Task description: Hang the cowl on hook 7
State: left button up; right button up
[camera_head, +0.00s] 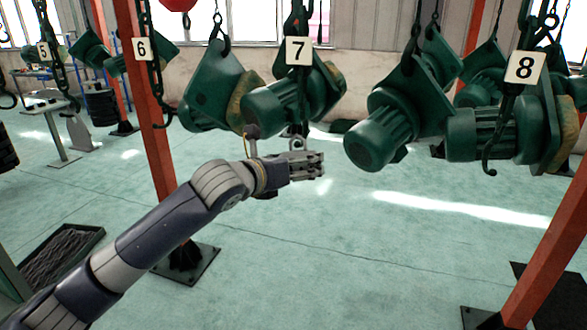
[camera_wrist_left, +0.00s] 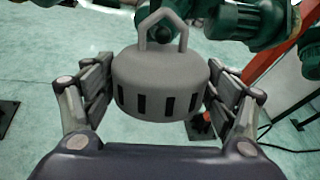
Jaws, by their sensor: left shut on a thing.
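The cowl (camera_wrist_left: 160,82) is a grey dome with dark slots around its lower wall and an angular bail on top. It fills the middle of the left wrist view, between the fingers. My left gripper (camera_head: 305,166) is shut on it, with a finger on each side. In the head view I cannot clearly make out the cowl at the fingers. The number 7 plate (camera_head: 299,51) hangs above my left gripper. The lower end of hook 7 (camera_head: 299,128) is close above the gripper and partly hidden. I cannot tell whether the bail touches it. My right gripper is out of view.
Green motor hoists (camera_head: 215,88) hang on both sides of hook 7, and more hang near the number 8 plate (camera_head: 525,67). The floor below is mostly clear.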

pick_arm(q)
jog(key=shift+w+d+f+b, duration=0.2)
jog(key=shift+w+f+b, duration=0.3)
jog(key=shift+w+b, duration=0.25)
jog(key=shift+w+d+f+t+b, duration=0.25)
jog(key=shift+w+t+b, duration=0.25)
jog(key=shift+b, duration=0.6)
jog(key=shift+w+d+f+t+b, duration=0.1)
jog(key=shift+w+d+t+b, duration=0.25)
jog(key=shift+b, duration=0.5)
jog(key=shift+w+a, duration=0.1)
jog(key=shift+w, duration=0.1)
jog(key=shift+f, duration=0.35)
jog(key=o, duration=1.3)
jog(key=shift+o, duration=0.2)
